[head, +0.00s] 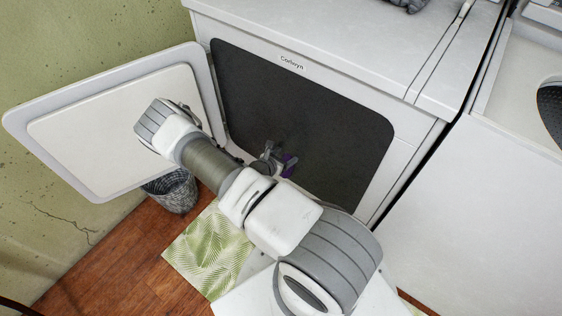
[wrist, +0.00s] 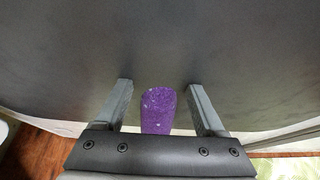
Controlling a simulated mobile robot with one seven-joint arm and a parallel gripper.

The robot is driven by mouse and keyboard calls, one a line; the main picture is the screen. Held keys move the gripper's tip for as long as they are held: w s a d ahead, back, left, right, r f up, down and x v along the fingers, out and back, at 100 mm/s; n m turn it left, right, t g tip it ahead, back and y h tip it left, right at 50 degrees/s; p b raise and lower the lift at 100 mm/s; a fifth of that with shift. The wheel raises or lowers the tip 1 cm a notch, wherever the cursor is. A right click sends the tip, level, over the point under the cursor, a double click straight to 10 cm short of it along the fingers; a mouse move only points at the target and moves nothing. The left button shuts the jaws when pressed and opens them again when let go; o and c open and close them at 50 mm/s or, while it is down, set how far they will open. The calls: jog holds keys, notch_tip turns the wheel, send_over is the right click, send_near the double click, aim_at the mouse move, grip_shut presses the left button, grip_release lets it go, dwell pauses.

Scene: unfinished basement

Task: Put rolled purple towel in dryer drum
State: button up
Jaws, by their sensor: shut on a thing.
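The rolled purple towel (wrist: 158,110) is between the two fingers of my gripper (wrist: 159,87) in the wrist view, with its rounded end showing. My gripper is shut on it. My arm hides the lower left of the opening. How deep the towel is inside cannot be told.
A grey woven basket (head: 172,190) stands on the wooden floor below the open door. A green leaf-patterned mat (head: 208,250) lies in front of the dryer. A second white machine (head: 480,200) stands close at the right. A grey item (head: 408,5) is on the dryer top.

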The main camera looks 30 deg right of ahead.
aim_at(293, 139)
jog(key=w+d+b, duration=0.1)
jog(key=w+d, duration=0.1)
jog(key=d, duration=0.5)
jog(key=w+d+b, duration=0.1)
jog(key=w+d, duration=0.2)
jog(key=d, duration=0.5)
jog(key=shift+w+d, duration=0.15)
jog(key=shift+w, duration=0.05)
jog(key=shift+f+b, duration=0.1)
jog(key=shift+b, duration=0.2)
jog(key=shift+f, duration=0.25)
jog(key=o, duration=1)
jog(key=p+v, duration=0.5)
jog(key=v, duration=1.1)
jog(key=shift+s+a+r, duration=0.1)
jog(key=shift+a+r, duration=0.15)
jog(key=shift+s+a+r, duration=0.15)
jog(key=shift+s+a, duration=0.05)
jog(key=shift+a, duration=0.15)
